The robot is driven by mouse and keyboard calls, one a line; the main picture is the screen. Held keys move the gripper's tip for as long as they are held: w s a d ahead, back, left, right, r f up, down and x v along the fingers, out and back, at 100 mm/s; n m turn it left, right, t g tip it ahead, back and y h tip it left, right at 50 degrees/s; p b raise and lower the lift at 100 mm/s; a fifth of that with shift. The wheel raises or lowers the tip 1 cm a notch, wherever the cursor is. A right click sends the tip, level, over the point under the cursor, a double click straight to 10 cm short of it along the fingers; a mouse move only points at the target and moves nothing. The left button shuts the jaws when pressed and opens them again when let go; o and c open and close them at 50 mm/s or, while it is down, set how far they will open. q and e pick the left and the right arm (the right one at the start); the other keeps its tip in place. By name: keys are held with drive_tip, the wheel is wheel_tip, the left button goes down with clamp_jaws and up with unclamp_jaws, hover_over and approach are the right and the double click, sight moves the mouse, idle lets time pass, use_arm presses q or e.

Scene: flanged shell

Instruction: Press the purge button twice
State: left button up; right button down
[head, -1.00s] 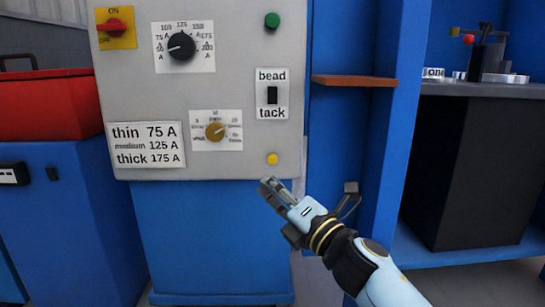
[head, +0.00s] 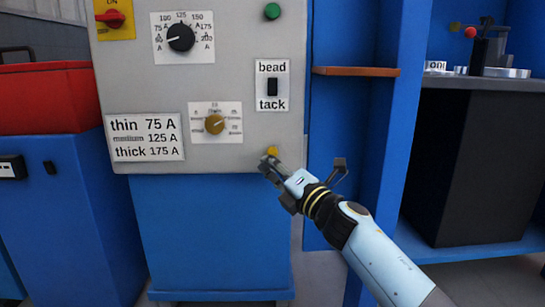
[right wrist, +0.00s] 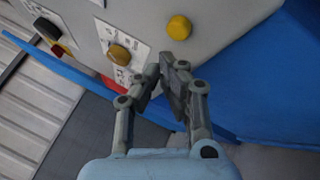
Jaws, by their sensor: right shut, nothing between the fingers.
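A small round yellow button (head: 272,150) sits at the lower right of the grey control panel (head: 235,85). No label naming a purge button is readable. In the right wrist view the yellow button (right wrist: 179,27) stands just beyond the fingertips, with a visible gap. My right gripper (head: 267,163) is shut and empty, its tips overlapping the button's lower edge in the head view. It also shows in the right wrist view (right wrist: 172,66). A green round button (head: 272,11) is at the panel's upper right. My left gripper is not in view.
The panel also bears a red switch (head: 110,18), a black dial (head: 181,38), an ochre dial (head: 214,124) and a bead/tack switch (head: 272,87). A brown shelf (head: 355,71) juts out right of the panel. A red box (head: 45,103) stands at the left.

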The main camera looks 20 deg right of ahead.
drive_tip(key=shift+w+d, duration=0.2)
drive_tip(key=shift+w, duration=0.35)
idle(1.0)
drive_tip(key=shift+w, duration=0.1)
drive_tip(key=shift+w+d, duration=0.1)
drive_tip(key=shift+w, duration=0.2)
drive_tip(key=shift+w+d, duration=0.15)
drive_tip(key=shift+w, duration=0.35)
idle(0.6)
idle(0.4)
drive_tip(key=shift+s+a, duration=0.3)
drive_tip(key=shift+s, duration=0.65)
drive_tip(key=shift+s, duration=0.1)
